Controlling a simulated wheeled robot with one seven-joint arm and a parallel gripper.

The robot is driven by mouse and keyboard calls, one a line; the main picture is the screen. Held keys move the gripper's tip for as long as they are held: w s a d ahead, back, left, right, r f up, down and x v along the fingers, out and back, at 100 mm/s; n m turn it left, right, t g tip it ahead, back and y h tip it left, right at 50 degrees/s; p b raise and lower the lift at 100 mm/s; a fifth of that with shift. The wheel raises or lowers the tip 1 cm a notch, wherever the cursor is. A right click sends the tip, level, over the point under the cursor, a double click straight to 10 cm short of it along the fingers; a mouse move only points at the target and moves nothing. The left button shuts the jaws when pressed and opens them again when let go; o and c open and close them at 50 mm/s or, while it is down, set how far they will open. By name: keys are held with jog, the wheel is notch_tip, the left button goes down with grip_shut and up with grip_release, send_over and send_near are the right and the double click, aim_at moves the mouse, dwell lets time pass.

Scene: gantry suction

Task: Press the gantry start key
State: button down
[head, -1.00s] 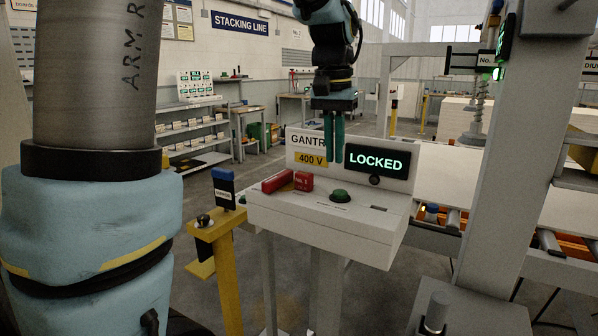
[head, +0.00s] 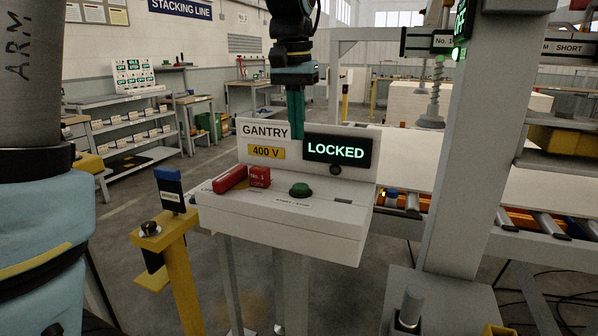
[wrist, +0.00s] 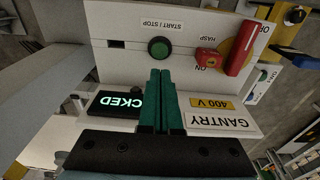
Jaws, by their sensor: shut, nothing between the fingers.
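The white gantry control box (head: 285,229) stands on legs in front of me, with a round green start/stop button (head: 300,190) on its top. The button also shows in the wrist view (wrist: 160,47), just beyond the fingertips. The display (head: 338,150) reads LOCKED in green. My gripper (head: 297,137) is shut and empty, pointing down by the upright panel, apart from the button. In the wrist view its teal fingers (wrist: 161,72) hide part of the display.
A yellow post (head: 180,275) with a blue-topped tag marked MIRROR stands left of the box. A grey gantry column (head: 470,170) and roller conveyor (head: 487,221) are at right. Shelves (head: 130,130) stand at back left, with open floor between.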

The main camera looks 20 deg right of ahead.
aim_at(299, 187)
jog(key=f, duration=0.3)
jog(key=f+p, duration=0.1)
jog(key=f, duration=0.6)
jog(key=shift+w+d+f+p, duration=0.25)
jog(key=shift+d+p, duration=0.1)
jog(key=shift+s+a+f+b, duration=0.1)
jog(key=shift+f+b, duration=0.45)
jog(key=shift+f, duration=0.7)
notch_tip(299, 187, up, 6)
jog(key=p, duration=0.5)
jog(key=shift+f, duration=0.1)
notch_tip(299, 187, up, 9)
jog(key=b, duration=0.3)
jog(key=shift+s+a, duration=0.25)
jog(key=shift+a, duration=0.1)
jog(key=shift+a, duration=0.1)
